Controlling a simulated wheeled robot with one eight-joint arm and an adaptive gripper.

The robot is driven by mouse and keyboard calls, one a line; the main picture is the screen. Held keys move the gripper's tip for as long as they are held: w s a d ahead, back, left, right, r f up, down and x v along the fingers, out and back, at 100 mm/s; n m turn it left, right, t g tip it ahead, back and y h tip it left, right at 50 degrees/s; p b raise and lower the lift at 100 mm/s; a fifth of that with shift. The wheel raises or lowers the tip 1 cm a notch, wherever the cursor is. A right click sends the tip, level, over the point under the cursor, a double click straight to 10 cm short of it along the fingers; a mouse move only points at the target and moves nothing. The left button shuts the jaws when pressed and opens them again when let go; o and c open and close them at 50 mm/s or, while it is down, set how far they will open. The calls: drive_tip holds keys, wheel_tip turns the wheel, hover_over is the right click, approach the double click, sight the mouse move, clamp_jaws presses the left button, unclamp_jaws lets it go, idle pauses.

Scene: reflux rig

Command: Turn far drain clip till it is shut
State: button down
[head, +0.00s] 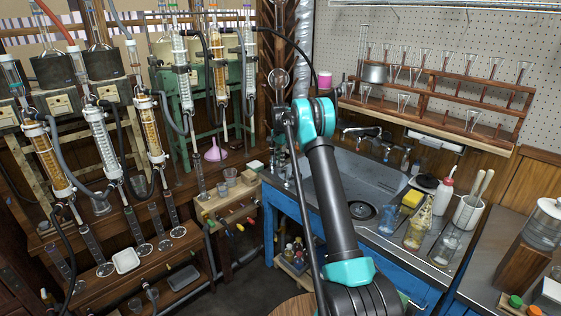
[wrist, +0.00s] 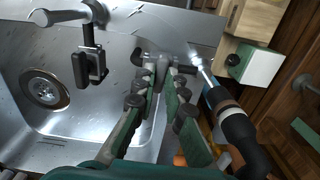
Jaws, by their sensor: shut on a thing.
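In the wrist view my gripper (wrist: 160,72) has its green, dark-knobbed fingers closed around a small grey fitting (wrist: 162,66) at the edge of the steel sink. This fitting seems to be the far drain clip. Dark pieces stick out on both sides of it, and the fingers hide its lower part. How far it is turned cannot be told. In the head view my arm stands in front of the sink's left end, and neither the clip nor my fingertips can be made out there.
The sink basin (wrist: 115,125) with its round drain (wrist: 45,90) lies left of my fingers. A metal tap with a dark lever (wrist: 80,70) stands close by. Glassware rigs (head: 100,140) crowd the left of the head view.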

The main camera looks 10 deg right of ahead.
drive_tip(key=c, duration=1.6)
unclamp_jaws()
drive_tip(key=shift+r, duration=0.1)
wheel_tip(320, 180, up, 12)
drive_tip(key=shift+f, duration=0.1)
